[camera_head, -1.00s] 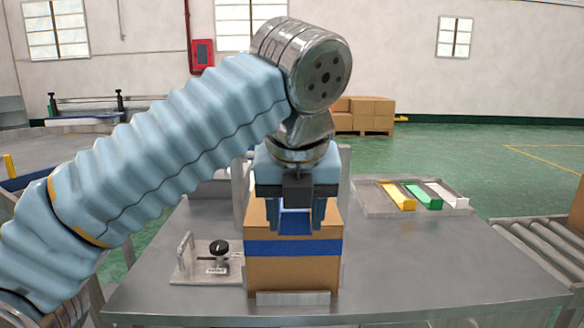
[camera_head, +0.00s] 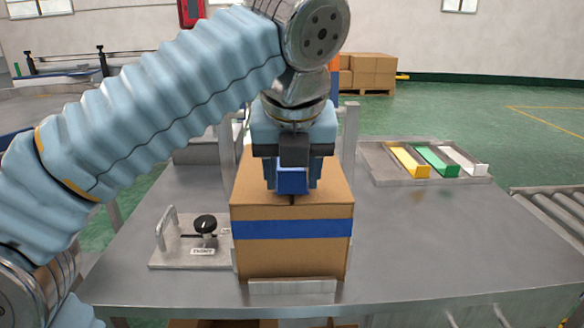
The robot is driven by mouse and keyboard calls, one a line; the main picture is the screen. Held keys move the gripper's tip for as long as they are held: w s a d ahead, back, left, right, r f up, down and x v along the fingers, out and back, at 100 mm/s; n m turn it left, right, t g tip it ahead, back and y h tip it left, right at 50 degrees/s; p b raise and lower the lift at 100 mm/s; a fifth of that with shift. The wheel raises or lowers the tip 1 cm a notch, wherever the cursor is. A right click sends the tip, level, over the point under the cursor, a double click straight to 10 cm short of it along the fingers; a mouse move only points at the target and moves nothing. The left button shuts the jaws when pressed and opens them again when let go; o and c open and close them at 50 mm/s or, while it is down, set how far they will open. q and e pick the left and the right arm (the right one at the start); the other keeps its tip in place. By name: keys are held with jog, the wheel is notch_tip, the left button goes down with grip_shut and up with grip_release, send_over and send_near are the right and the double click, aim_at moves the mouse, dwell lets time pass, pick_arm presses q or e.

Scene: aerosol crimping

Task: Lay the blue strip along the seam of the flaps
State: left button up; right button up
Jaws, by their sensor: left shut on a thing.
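A closed brown cardboard box (camera_head: 290,262) stands on the grey metal table, with a blue band (camera_head: 292,229) across its front face. My left gripper (camera_head: 293,185) points down over the box top, near its front edge, and is shut on the blue strip (camera_head: 292,181). The strip shows as a short blue piece at the fingertips; I cannot tell whether it touches the box top. A short dark line of the flap seam (camera_head: 292,199) shows below it; the gripper hides the seam behind. My right gripper is not in view.
A metal tray (camera_head: 372,170) at the back right holds yellow (camera_head: 408,162), green (camera_head: 437,162) and white (camera_head: 465,162) strips. A plate with a black knob (camera_head: 205,224) lies left of the box. Metal posts stand behind the box. The table's right side (camera_head: 430,240) is clear.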

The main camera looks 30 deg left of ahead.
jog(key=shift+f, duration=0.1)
pick_arm(q)
jog(key=o, duration=1.1)
jog(key=p+v, duration=0.3)
jog(key=shift+w, duration=0.1)
jog(key=shift+s+d+r+b, duration=0.15)
jog(key=shift+s+r+b, duration=0.15)
jog(key=shift+s+r, duration=0.25)
jog(key=shift+v, duration=1.5)
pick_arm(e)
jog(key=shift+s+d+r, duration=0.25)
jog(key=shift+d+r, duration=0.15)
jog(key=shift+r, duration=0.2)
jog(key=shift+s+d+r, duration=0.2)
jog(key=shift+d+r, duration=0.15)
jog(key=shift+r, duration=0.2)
